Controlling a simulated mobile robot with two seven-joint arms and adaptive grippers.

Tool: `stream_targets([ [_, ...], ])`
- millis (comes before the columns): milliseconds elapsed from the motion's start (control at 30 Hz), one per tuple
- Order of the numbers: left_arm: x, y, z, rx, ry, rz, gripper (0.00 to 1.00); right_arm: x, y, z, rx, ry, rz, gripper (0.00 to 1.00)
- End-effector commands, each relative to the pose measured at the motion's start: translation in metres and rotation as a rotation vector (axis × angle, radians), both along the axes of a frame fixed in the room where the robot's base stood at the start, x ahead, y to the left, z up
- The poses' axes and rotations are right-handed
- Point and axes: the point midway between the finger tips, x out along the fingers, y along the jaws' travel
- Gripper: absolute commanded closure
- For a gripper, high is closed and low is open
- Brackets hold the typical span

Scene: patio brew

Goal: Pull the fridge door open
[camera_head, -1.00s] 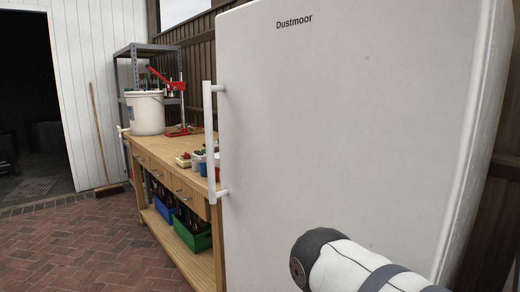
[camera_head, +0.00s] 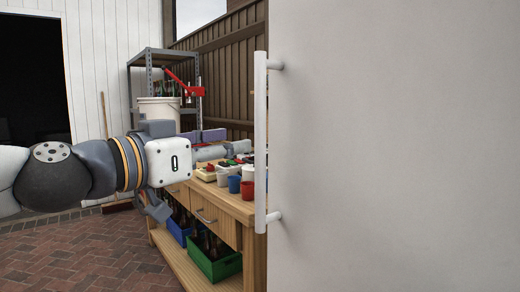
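The white fridge door (camera_head: 400,150) fills the right half of the view. Its upright white bar handle (camera_head: 261,140) stands off the door's left edge on two short mounts. No gap at the door's edge shows. My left gripper (camera_head: 192,170) is to the left of the handle, at about mid-handle height, with its fingers spread apart. It looks empty, and a visible gap separates it from the handle. Its lower finger hangs down and its upper finger points right. My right gripper is out of view.
A wooden workbench (camera_head: 240,208) runs behind the gripper, with cups, a white bucket (camera_head: 158,110) and a red lever tool (camera_head: 184,82). A green crate (camera_head: 214,262) of bottles sits below. Brick floor (camera_head: 90,255) is open at the lower left.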

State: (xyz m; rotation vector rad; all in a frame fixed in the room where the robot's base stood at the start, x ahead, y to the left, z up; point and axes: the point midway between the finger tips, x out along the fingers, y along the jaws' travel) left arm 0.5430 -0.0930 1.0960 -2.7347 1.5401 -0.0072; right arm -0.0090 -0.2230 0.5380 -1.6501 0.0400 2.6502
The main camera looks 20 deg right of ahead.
Motion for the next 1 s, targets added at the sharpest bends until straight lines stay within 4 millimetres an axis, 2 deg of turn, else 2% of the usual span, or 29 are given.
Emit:
stream_targets([
  [100,0.016,-0.029,0.002,-0.001,0.002,-0.001,0.62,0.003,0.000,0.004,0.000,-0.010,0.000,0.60],
  [300,0.037,-0.064,0.001,-0.002,0.003,0.000,0.62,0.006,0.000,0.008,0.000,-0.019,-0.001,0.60],
  [467,0.044,-0.075,0.000,-0.001,0.004,0.000,0.62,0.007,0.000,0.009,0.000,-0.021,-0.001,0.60],
  [700,0.045,-0.075,-0.001,-0.001,0.005,0.000,0.62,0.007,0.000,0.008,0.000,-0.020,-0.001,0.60],
  [733,0.045,-0.075,-0.001,0.000,0.004,0.000,0.67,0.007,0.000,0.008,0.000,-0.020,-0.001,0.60],
  [867,0.045,-0.075,-0.001,-0.001,0.005,0.000,0.96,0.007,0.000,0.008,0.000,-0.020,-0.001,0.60],
  [900,0.045,-0.075,-0.001,0.000,0.004,0.000,1.00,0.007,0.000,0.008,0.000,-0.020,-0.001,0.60],
  [1000,0.045,-0.075,-0.001,0.000,0.004,0.000,1.00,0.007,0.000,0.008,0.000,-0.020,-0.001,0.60],
])
